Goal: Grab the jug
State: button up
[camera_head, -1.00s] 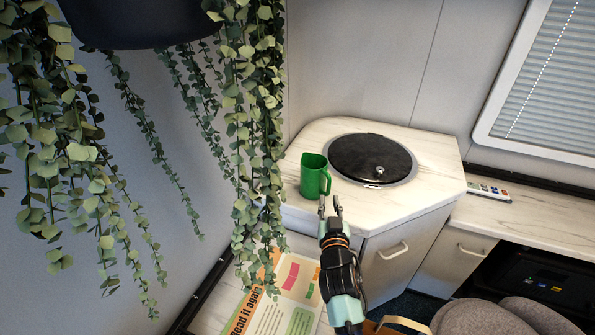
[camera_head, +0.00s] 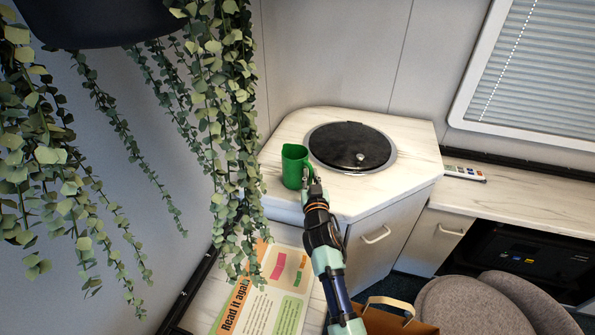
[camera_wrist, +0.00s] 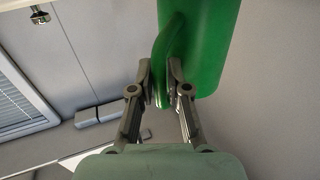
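The green jug (camera_head: 295,165) stands upright on the white marble-look counter (camera_head: 400,190), near its left edge. Its handle is on the right side. My gripper (camera_head: 312,180) is at the jug's handle side, close to it. In the wrist view the jug (camera_wrist: 210,50) fills the upper middle, and its handle (camera_wrist: 161,60) reaches down between the two fingers of my gripper (camera_wrist: 160,72). The fingers are apart, one on each side of the handle, with a gap showing at the left finger. Whether the right finger touches the handle is unclear.
A round black lid (camera_head: 350,146) with a metal knob lies in the counter just right of the jug. Hanging plant vines (camera_head: 225,130) come down close on the left. A remote (camera_head: 465,173) lies on the lower counter at right. A grey chair (camera_head: 470,305) stands in front.

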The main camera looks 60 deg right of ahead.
grip_shut()
jog(key=shift+r, duration=0.15)
notch_tip(320, 180, up, 20)
dwell(1.1)
